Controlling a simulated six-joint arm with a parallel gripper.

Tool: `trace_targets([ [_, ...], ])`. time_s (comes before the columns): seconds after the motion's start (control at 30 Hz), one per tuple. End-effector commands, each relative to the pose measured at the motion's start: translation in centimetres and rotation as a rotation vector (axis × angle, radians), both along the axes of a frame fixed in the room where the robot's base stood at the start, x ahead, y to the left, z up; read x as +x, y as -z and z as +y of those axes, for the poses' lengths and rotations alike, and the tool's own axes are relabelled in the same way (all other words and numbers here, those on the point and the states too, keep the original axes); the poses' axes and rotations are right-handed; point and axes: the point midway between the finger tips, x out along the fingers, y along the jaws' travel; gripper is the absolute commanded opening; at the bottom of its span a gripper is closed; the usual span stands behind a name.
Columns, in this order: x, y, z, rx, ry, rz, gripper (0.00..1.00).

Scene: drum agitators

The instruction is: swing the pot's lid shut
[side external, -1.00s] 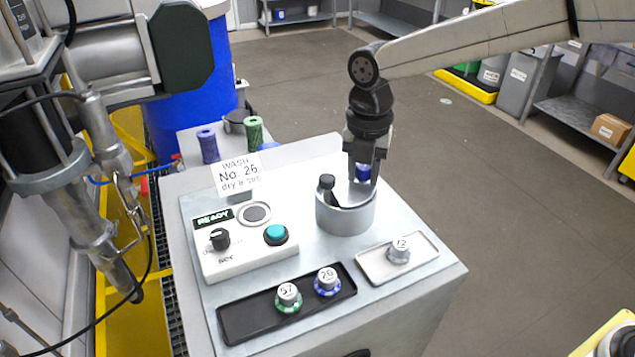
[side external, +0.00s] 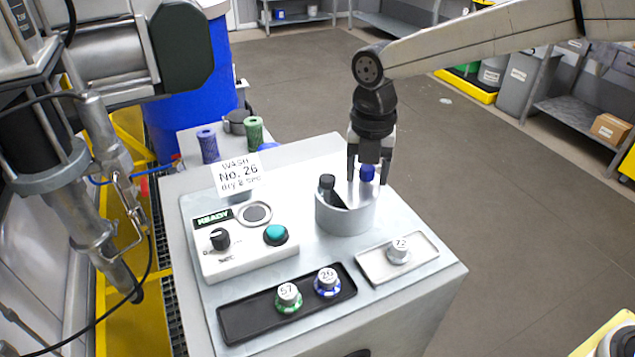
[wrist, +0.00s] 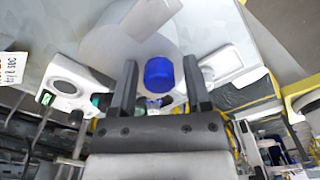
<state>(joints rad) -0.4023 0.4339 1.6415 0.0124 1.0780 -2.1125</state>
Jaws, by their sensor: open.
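A round grey pot (side external: 346,215) stands on the panel in the side external view. A black-capped piece (side external: 327,183) rises at its left, and a blue-topped piece (side external: 367,172) stands at its right rim. I cannot tell clearly which part is the lid. My gripper (side external: 368,181) points down above the pot's right side, open, with a finger on either side of the blue top. In the wrist view the blue top (wrist: 159,72) shows between the fingertips of my gripper (wrist: 160,66), with a gap on each side. The pot's inside is mostly hidden.
Left of the pot is a control box with a teal button (side external: 276,235) and a black knob (side external: 220,239). A black tray (side external: 248,315) in front holds two numbered pieces. A pale tray (side external: 420,248) holds another. A sign (side external: 238,174) stands behind the box.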

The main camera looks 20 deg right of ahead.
Motion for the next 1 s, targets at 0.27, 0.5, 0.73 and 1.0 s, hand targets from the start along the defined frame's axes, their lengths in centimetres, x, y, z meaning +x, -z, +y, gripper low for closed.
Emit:
trace_targets([
  [0.27, 0.1, -2.0, 0.1, 0.002, 0.000, -0.005, 0.62],
  [0.5, 0.1, -3.7, 0.1, 0.003, 0.000, -0.007, 0.62],
  [0.73, 0.1, -5.3, 0.1, 0.003, 0.000, -0.006, 0.62],
  [1.0, 0.1, -5.9, 0.1, 0.003, 0.000, -0.006, 0.62],
])
